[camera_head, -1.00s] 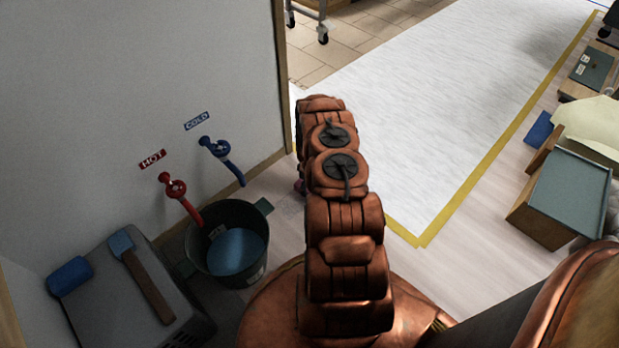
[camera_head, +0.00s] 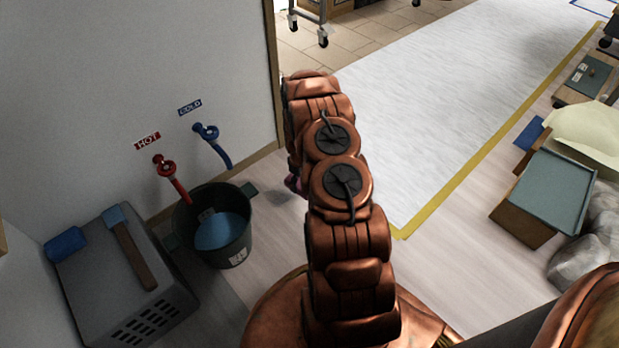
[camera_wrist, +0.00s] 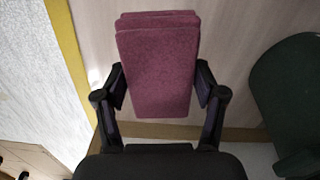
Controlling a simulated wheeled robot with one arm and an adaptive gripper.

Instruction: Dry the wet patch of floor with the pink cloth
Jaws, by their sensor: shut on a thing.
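The pink cloth (camera_wrist: 158,65) is a folded, thick pad between the two fingers of my gripper (camera_wrist: 161,88) in the wrist view. My gripper is shut on its sides and holds it over pale wood floor. In the head view only a small pink bit of the cloth (camera_head: 295,184) shows at the left side of my arm, which hides my gripper. A faint greyish mark on the floor (camera_head: 277,197) lies just right of the bucket. I cannot tell for sure that it is the wet patch.
A dark bucket (camera_head: 243,240) holding bluish water stands below the red and blue taps (camera_head: 205,132). It is close at the right in the wrist view (camera_wrist: 290,95). A yellow-edged white sheet (camera_head: 430,100) covers floor at right.

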